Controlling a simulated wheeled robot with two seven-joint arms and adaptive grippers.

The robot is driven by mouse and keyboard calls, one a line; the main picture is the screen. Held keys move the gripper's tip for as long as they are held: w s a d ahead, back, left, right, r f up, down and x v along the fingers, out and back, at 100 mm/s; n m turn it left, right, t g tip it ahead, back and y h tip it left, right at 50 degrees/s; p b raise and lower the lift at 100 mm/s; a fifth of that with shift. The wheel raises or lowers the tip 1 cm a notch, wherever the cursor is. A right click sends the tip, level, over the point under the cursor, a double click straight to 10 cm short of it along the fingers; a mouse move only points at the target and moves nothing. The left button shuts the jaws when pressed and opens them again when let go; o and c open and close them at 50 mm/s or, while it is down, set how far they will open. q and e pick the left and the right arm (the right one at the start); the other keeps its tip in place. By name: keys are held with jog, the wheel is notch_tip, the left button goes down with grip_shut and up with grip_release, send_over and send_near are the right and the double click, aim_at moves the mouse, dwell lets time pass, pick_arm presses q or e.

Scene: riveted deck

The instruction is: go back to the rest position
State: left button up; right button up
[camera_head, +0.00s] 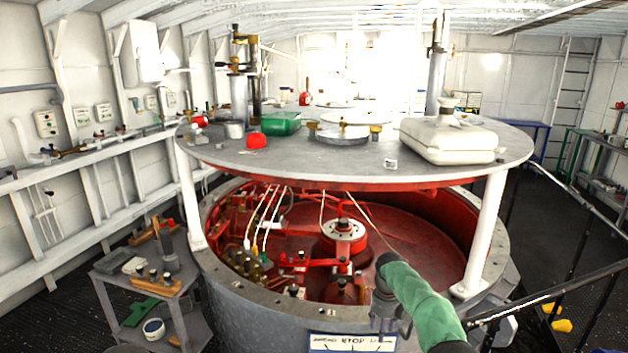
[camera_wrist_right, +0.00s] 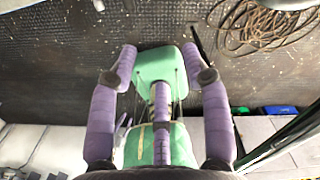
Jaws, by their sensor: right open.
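My right gripper (camera_head: 388,318) is at the lower right of the head view, in front of the round drum's rim, with its green-sleeved arm coming in from the bottom right. In the right wrist view the right gripper (camera_wrist_right: 159,52) has its two purple fingers spread wide apart, and nothing is held between them. My left gripper and left arm are not in view.
The large drum (camera_head: 232,292) with a red interior stands ahead, under a round grey tabletop (camera_head: 300,152). A small grey cart (camera_head: 188,283) stands at left and railings at right. Coiled rope (camera_wrist_right: 262,25) lies on dark flooring in the wrist view.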

jog(key=s+a+f+n+y, duration=0.1)
jog(key=s+a+f+n, duration=0.3)
jog(key=s+f+n, duration=0.55)
jog(key=s+a+f+n+y, duration=0.25)
jog(key=s+f+n, duration=0.3)
jog(key=f, duration=0.65)
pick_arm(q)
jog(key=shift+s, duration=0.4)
pick_arm(e)
jog(key=s+a+f+n, duration=0.2)
jog(key=s+n, duration=0.5)
jog(key=s, duration=0.7)
jog(key=s+a+f+n, duration=0.1)
jog(key=s+a+n, duration=0.1)
jog(key=s+n, duration=0.6)
jog(key=s, duration=0.6)
jog(key=shift+f, duration=0.35)
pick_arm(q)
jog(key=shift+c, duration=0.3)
pick_arm(e)
jog(key=shift+s+y, duration=0.1)
jog(key=shift+y, duration=0.15)
